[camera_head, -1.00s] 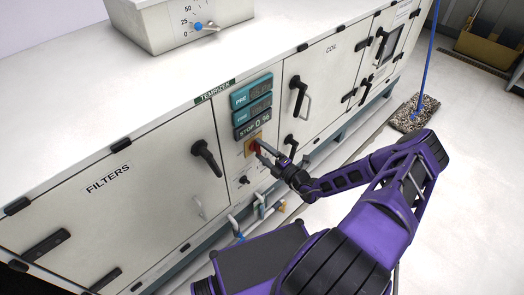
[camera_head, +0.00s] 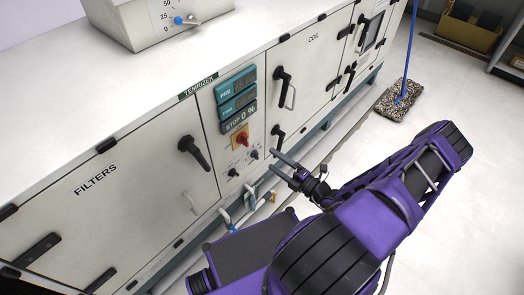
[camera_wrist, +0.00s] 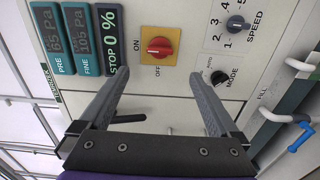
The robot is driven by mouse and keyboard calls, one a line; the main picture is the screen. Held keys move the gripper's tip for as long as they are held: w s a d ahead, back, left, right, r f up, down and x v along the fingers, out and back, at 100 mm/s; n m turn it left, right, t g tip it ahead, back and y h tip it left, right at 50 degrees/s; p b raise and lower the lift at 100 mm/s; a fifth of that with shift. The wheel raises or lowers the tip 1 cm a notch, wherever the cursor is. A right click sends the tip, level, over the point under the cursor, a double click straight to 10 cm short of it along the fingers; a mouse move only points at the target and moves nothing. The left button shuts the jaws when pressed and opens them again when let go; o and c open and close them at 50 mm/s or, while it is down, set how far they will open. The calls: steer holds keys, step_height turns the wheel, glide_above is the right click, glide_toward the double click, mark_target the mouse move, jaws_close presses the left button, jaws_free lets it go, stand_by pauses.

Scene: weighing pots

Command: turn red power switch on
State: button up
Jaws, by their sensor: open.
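The red power switch (camera_head: 242,138) is a rotary knob on a yellow plate on the white cabinet's control panel. It also shows in the wrist view (camera_wrist: 158,47), upper middle, with ON and OFF lettered on the panel beside its plate. I cannot tell for sure which mark the knob points to. My gripper (camera_head: 273,160) is open and empty, to the right of and below the switch in the head view, apart from it. In the wrist view its two fingers (camera_wrist: 158,80) are spread wide, with the switch beyond and between them.
Digital displays (camera_head: 238,97) sit above the switch. Black SPEED (camera_wrist: 236,23) and MODE (camera_wrist: 218,77) knobs are beside it. Black door handles (camera_head: 194,151) stick out on the cabinet doors. Pipes (camera_head: 232,216) run low in front. A mop (camera_head: 400,100) stands on open floor at right.

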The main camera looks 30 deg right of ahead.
steer(key=v, duration=0.4)
steer(key=shift+s+d, duration=0.15)
steer(key=shift+s, duration=0.25)
